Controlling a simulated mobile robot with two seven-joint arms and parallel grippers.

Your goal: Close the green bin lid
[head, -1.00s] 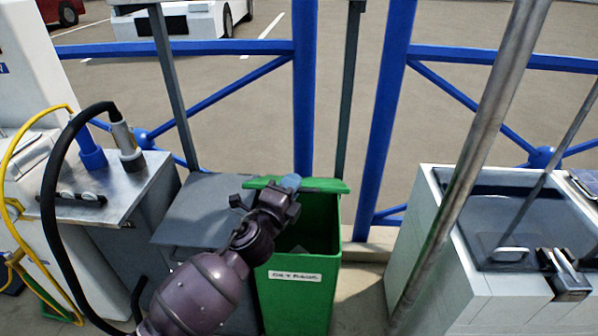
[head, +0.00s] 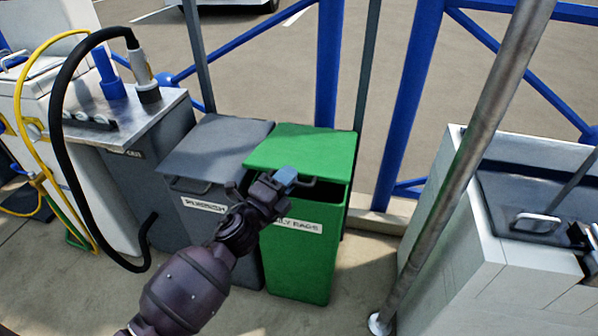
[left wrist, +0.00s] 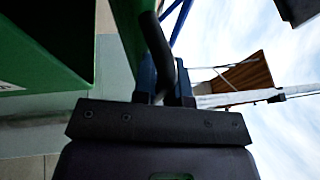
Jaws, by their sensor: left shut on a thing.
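The green bin (head: 300,270) stands in the middle of the head view, with a label on its front. Its green lid (head: 305,147) lies over the top, slightly raised at the front; a dark gap shows under its front edge. My left gripper (head: 284,178) is at the lid's front edge, shut on the dark lid handle (head: 309,183). The left wrist view shows the gripper's fingers (left wrist: 167,82) around the dark handle bar (left wrist: 155,42), with the green bin at the left. My right gripper is not in view.
A grey bin (head: 212,150) with its lid down stands directly left of the green bin. A metal pole (head: 470,150) and a white-sided basin unit (head: 455,255) are on the right. Blue railing (head: 328,65) runs behind. A counter with hoses (head: 130,115) is at the left.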

